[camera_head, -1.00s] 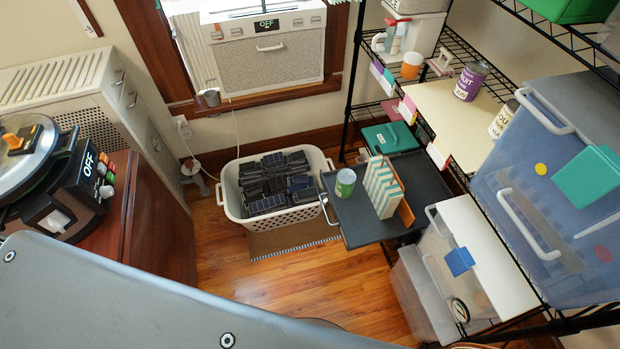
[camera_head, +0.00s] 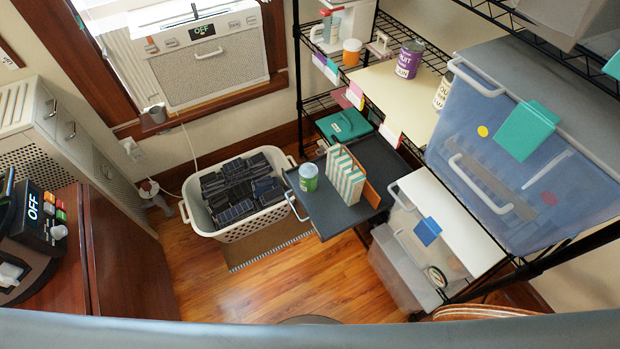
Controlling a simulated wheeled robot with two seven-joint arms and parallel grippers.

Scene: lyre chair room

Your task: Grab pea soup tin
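A small green tin (camera_head: 308,177) with a pale lid stands upright on a dark pull-out tray (camera_head: 333,212), near its left edge. Its label is too small to read, so I cannot confirm it is pea soup. A purple tin (camera_head: 409,60) stands on the cream shelf above, and a pale tin (camera_head: 441,93) stands on the same shelf, partly hidden by the blue bin. Neither of my grippers is in view.
A striped box (camera_head: 345,176) stands on the tray just right of the green tin. A white basket (camera_head: 267,220) of dark items sits left of the tray. A large blue bin (camera_head: 500,150) stands at right. The wooden floor (camera_head: 300,281) in front is clear.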

